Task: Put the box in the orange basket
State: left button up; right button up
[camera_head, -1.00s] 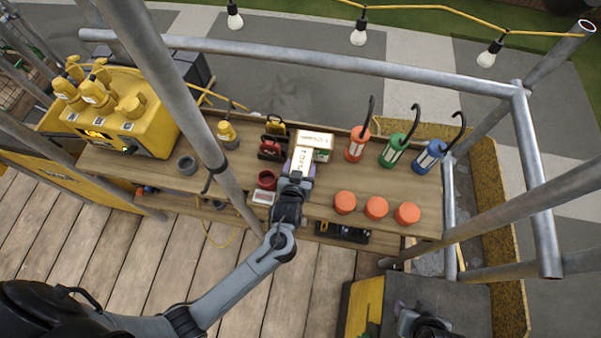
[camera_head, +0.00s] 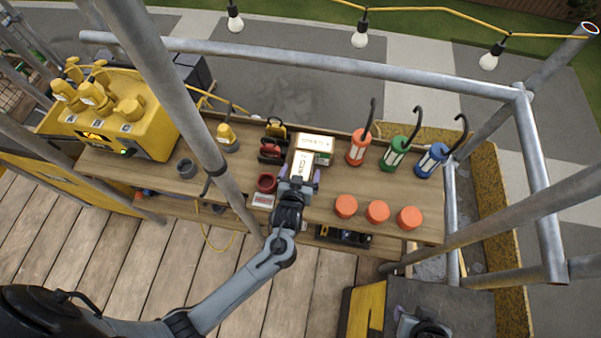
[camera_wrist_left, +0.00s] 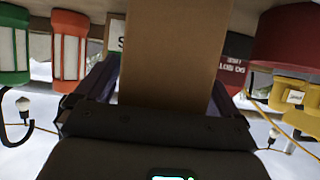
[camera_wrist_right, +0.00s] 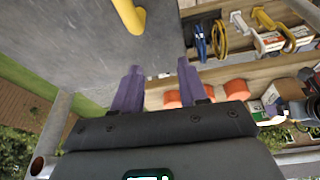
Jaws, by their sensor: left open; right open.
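A box (camera_head: 302,163) with a white printed label on top stands on the wooden bench. My left gripper (camera_head: 300,180) is at the box's near end, its purple fingers one on each side of it. In the left wrist view the box's plain brown cardboard face (camera_wrist_left: 175,50) fills the space between the fingers. The left jaws are open; whether a finger touches the box I cannot tell. My right gripper (camera_wrist_right: 160,68) is open and empty, shown in the right wrist view above the ground and bench. I see no orange basket in any view.
A second labelled box (camera_head: 316,141) lies right behind. Orange, green (camera_head: 396,153) and blue lanterns stand to the right, with orange cylinders (camera_head: 377,211) in front. A red cup (camera_head: 266,183) sits left of the gripper. Metal scaffold poles (camera_head: 330,62) cross above the bench.

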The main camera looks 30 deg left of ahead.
pick_arm(q)
jog(key=shift+r, duration=0.1)
jog(key=shift+s+r, duration=0.1)
jog(key=shift+s, duration=0.05)
pick_arm(e)
jog(key=shift+r, duration=0.1)
pick_arm(q)
jog(key=p+v, duration=0.2)
jog(key=v, duration=1)
jog(key=s+a+r+m+g+h, duration=0.1)
jog(key=s+a+m+g, duration=0.1)
jog(key=s, duration=0.4)
jog(key=s+a+r+m+g+h, duration=0.2)
jog(key=s+a+m+g, duration=0.1)
jog(key=s+g, duration=0.3)
jog(key=shift+s+a+g+h, duration=0.3)
jog(key=shift+s+a+g, duration=0.1)
jog(key=shift+s+a, duration=0.4)
pick_arm(e)
jog(key=shift+d+r, duration=0.15)
jog(key=shift+r, duration=0.6)
pick_arm(q)
jog(key=shift+d, duration=0.1)
